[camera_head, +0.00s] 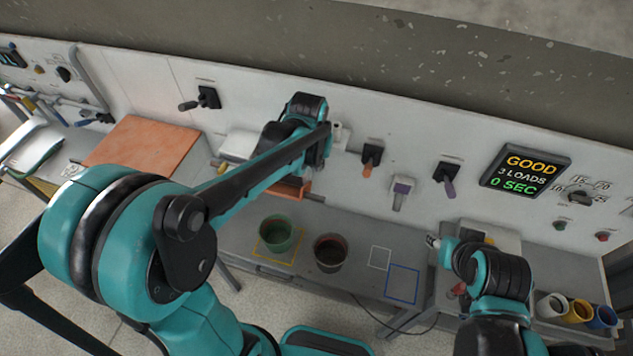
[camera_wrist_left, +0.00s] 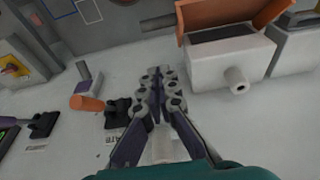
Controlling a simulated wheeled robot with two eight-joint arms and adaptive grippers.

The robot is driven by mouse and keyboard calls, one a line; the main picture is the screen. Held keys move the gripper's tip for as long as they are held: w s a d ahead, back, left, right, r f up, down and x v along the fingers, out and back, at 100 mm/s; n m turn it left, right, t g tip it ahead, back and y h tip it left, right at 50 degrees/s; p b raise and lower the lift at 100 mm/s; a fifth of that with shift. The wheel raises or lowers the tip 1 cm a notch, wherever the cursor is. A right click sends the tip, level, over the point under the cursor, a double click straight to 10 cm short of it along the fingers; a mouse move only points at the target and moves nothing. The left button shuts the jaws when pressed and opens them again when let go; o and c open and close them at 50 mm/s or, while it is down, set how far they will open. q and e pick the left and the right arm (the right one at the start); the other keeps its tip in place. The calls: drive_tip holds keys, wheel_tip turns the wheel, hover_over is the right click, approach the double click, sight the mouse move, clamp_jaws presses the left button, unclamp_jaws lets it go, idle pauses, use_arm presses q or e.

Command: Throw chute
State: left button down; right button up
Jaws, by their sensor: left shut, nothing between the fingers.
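An orange chute (camera_head: 292,188) sticks out from the wall panel, partly hidden behind my left arm. In the left wrist view the orange chute (camera_wrist_left: 226,14) joins a white box (camera_wrist_left: 225,62) with a short round stub. My left gripper (camera_wrist_left: 160,75) is shut and empty in front of the panel, left of the white box and apart from it. In the head view its fingers are hidden by my arm. A lever with an orange handle (camera_head: 370,158) is on the panel; it also shows in the wrist view (camera_wrist_left: 88,103). My right gripper (camera_head: 433,241) is at the right, its fingers too small to read.
A green bucket (camera_head: 278,234) stands on a yellow outline, with a dark bucket (camera_head: 330,253) beside it. An empty blue outline (camera_head: 403,284) is to the right. Several levers line the panel. The display (camera_head: 526,172) reads GOOD, 3 LOADS, 0 SEC. Cups (camera_head: 577,310) stand at far right.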

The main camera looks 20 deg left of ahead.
use_arm(q)
wheel_tip(320, 180, down, 11)
drive_tip(key=shift+f+b, duration=0.1)
drive_tip(key=shift+b, duration=0.3)
drive_tip(key=shift+w, duration=0.1)
